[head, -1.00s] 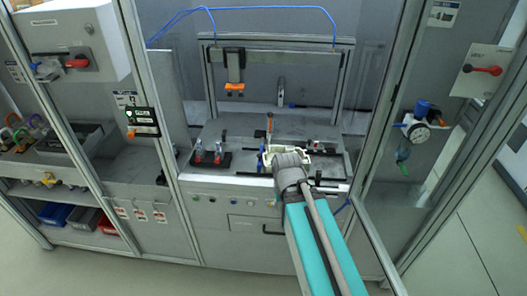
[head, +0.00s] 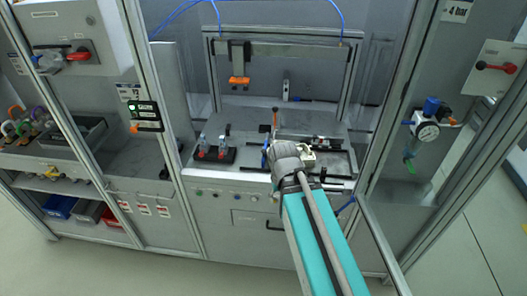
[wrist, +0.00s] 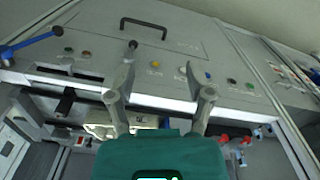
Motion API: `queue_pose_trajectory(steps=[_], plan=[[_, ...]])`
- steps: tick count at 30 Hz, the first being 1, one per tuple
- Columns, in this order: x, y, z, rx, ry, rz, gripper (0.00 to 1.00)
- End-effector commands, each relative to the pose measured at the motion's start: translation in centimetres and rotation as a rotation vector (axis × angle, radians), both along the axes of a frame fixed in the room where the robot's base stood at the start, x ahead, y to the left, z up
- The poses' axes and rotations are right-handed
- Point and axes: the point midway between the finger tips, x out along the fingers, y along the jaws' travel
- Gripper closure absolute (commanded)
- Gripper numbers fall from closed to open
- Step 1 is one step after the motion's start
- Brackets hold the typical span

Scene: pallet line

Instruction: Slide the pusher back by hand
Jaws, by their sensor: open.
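My gripper (wrist: 159,95) shows in the wrist view with its two grey fingers spread and nothing between the tips. In the head view my wrist hangs over the front of the worktop (head: 257,124) and hides the fingers. A cream-coloured part (head: 307,157) sits just right of my wrist; it also shows in the wrist view (wrist: 100,130), beside and partly behind the left finger. Black rail-like parts (head: 331,144) lie to its right on the worktop. I cannot tell which of these black parts is the pusher.
An upright lever with an orange tip (head: 275,118) stands behind my wrist. A frame with an orange-ended tool (head: 239,82) spans the back. Cabinet posts flank the opening.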

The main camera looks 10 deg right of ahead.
Motion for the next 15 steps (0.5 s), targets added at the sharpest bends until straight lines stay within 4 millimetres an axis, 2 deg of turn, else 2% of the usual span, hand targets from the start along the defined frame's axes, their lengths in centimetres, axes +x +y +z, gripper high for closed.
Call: queue_pose_trajectory(steps=[5,8,15], plan=[[3.3,0.0,1.2,0.000,0.000,0.041,0.33],[6.1,-0.2,2.1,0.000,0.000,0.087,0.33],[14.8,-0.1,5.0,0.001,0.000,0.222,0.33]])
